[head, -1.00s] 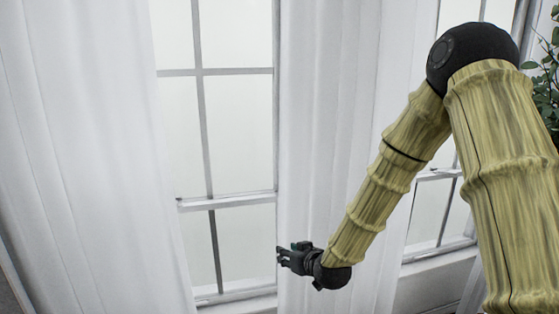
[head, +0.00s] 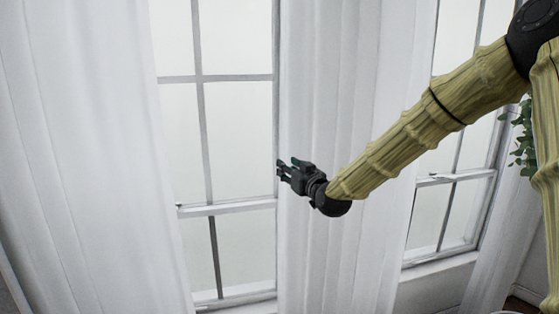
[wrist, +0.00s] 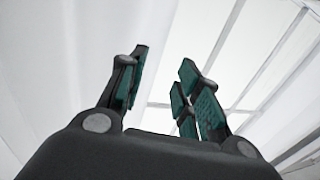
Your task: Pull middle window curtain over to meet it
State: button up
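The middle curtain (head: 325,90) is a white hanging panel between the two windows in the head view. Another white curtain (head: 80,150) hangs at the left. A strip of window (head: 235,130) shows between the two curtains. My gripper (head: 280,170) is in front of the left edge of the middle curtain, pointing left. In the wrist view my gripper (wrist: 160,85) has its green-padded fingers spread apart, with no cloth seen between them. White cloth (wrist: 60,60) fills the left of the wrist view. I cannot tell whether the gripper touches the curtain.
A second window (head: 445,210) stands right of the middle curtain, with a white sill below it. A green plant (head: 524,140) is at the right, partly behind my arm. Another white curtain (head: 500,235) hangs at the right. The space before the left window looks clear.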

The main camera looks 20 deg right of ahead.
jog(key=w+a+p, duration=0.1)
jog(key=w+p, duration=0.1)
jog(key=w, duration=0.5)
jog(key=shift+s+a, duration=0.1)
jog(key=shift+c, duration=0.3)
grip_shut()
